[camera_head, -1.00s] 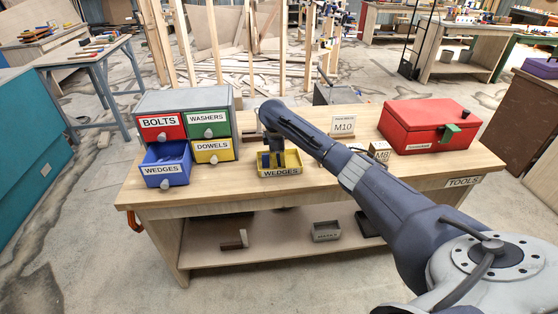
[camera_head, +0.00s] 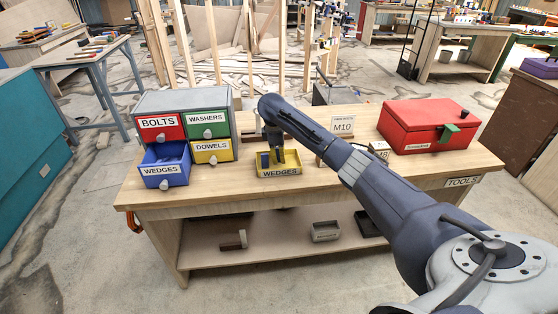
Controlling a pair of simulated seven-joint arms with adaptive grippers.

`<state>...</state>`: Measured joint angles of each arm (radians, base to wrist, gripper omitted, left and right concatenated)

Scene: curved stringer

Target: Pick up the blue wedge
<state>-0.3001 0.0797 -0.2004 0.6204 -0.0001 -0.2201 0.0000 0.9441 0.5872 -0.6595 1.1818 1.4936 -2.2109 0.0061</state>
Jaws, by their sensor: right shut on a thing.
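The yellow bin labelled WEDGES (camera_head: 280,172) sits at the front of the workbench, left of its middle. My right gripper (camera_head: 272,143) points down just above the back of the bin and is shut on a wedge. The held wedge is small and dark, and its outline is hard to separate from the fingers and the wedges below. My left gripper is not in view.
A drawer cabinet (camera_head: 186,99) stands left of the bin, with its blue WEDGES drawer (camera_head: 164,170) pulled open. An M10 sign (camera_head: 342,125) stands behind my right arm. A red toolbox (camera_head: 428,124) is at the right. The bench front between drawer and bin is clear.

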